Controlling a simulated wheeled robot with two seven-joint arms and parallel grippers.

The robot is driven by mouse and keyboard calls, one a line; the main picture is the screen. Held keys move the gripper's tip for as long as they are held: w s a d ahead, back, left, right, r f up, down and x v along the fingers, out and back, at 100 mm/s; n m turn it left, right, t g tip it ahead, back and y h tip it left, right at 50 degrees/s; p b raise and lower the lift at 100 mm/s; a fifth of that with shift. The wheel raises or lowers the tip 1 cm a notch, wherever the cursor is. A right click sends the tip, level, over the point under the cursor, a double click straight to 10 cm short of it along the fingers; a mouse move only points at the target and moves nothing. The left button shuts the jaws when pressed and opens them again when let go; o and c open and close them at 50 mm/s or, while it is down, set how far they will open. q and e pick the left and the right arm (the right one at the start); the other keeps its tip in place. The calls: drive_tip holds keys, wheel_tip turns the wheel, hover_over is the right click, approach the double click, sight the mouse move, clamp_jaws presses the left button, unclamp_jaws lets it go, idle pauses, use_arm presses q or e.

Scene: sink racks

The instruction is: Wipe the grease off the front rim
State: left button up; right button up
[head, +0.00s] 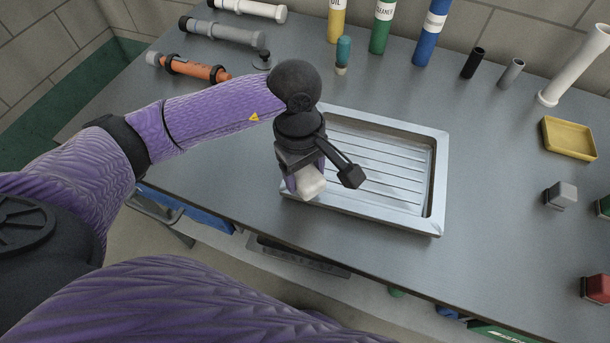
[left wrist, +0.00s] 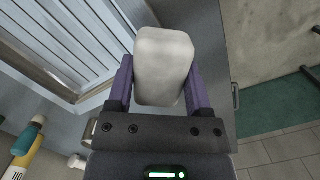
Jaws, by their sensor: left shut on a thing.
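The metal sink rack (head: 385,218) is a shallow tray with a ridged floor and a raised rim, in the middle of the bench in the head view. Its ridged floor and rim also show at the upper left of the left wrist view (left wrist: 42,78). My left gripper (head: 303,185) is over the rack's front left corner, shut on a white block-like pad (left wrist: 165,68). The pad points downward at the front rim; I cannot tell if it touches. I see no clear grease; the gripper and pad hide part of the rim. My right gripper is not in view.
Pipes lie at the back left, including an orange one (head: 194,69). A yellow tray (head: 568,138), grey block (head: 560,195) and red block (head: 597,288) are at the right.

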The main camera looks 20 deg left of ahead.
use_arm(q)
drive_tip(key=shift+r+p, duration=1.25)
drive_tip(key=shift+r, duration=1)
drive_tip(key=shift+a, duration=0.1)
